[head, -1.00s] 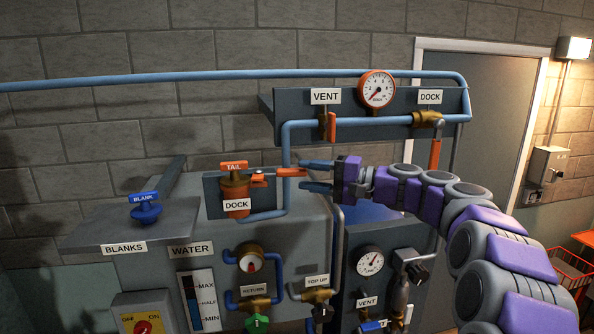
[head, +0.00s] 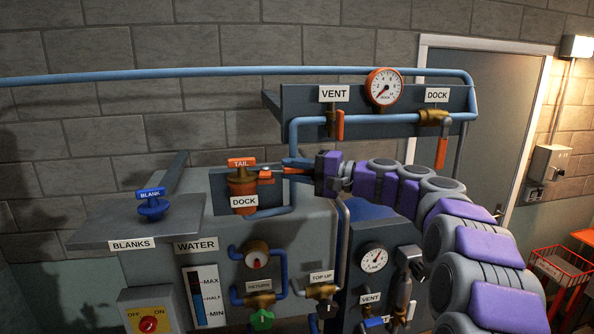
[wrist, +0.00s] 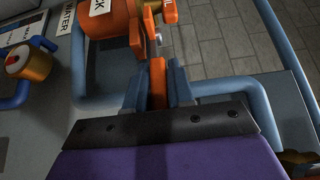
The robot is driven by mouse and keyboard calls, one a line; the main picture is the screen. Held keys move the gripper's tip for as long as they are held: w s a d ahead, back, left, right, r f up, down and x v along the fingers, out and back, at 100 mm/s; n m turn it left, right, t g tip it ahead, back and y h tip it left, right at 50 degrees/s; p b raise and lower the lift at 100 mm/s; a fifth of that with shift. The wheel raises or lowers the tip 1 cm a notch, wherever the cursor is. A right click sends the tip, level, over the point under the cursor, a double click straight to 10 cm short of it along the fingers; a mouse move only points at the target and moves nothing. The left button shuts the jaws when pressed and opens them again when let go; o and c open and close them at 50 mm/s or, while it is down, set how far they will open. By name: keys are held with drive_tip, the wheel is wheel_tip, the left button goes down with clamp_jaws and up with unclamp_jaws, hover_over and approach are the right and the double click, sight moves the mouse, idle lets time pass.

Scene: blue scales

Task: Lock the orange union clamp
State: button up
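The orange union clamp (head: 242,188) stands on the bench at centre left, with a TAIL tag on top and a DOCK label in front. Its orange lever (head: 292,171) sticks out to the right. My gripper (head: 298,170) has come in from the right and its two blue fingers are closed on the lever's outer end. In the wrist view the lever (wrist: 158,72) lies between the fingertips (wrist: 158,88), which look in contact on both sides. The clamp body (wrist: 105,22) is at the top of that view, partly cut off.
A blue pipe (head: 270,213) curves below and right of the clamp. An overhead shelf (head: 300,100) carries a gauge (head: 386,88) and valves above my arm. A blue blank plug (head: 151,206) sits on the left ledge. Lower valves and gauges line the front.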

drive_tip(key=shift+f, duration=0.2)
clamp_jaws()
drive_tip(key=shift+d, duration=0.15)
drive_tip(key=shift+f, duration=0.1)
